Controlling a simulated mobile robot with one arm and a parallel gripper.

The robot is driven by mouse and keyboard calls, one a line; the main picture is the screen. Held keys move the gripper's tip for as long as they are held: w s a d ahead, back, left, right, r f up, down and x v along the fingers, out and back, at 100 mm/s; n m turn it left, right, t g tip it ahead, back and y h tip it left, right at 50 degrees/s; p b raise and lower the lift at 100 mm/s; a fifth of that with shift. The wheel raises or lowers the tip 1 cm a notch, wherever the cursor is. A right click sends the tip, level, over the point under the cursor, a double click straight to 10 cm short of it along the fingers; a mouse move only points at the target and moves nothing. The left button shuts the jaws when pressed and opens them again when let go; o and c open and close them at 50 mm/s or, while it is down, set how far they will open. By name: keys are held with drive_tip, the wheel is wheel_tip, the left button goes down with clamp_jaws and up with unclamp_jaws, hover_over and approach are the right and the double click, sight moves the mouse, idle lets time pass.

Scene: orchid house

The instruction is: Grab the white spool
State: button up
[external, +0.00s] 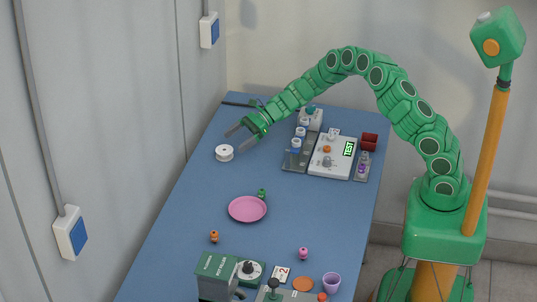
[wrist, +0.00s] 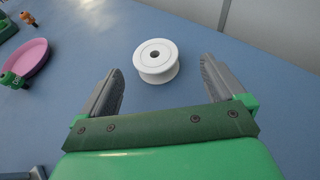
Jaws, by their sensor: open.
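The white spool (external: 224,153) stands upright on the blue table near its far left edge. In the wrist view the spool (wrist: 156,60) shows its round top with a dark centre hole, just beyond the fingertips and between their lines. My gripper (external: 234,139) is open and empty, above and beside the spool. In the wrist view its two grey fingers (wrist: 160,70) are spread wide, one on each side. The fingers do not appear to touch the spool.
A pink plate (external: 247,209) and a small green figure (external: 262,193) lie nearer the front. A grey tray with bottles (external: 296,146) and a white test board (external: 333,158) stand to the right. The blue table (external: 195,200) is clear around the spool.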

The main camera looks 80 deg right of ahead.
sight(227, 149)
drive_tip(key=shift+x, duration=3.1)
drive_tip(key=shift+s+a, duration=0.2)
drive_tip(key=shift+c, duration=0.5)
drive_tip(key=c, duration=0.9)
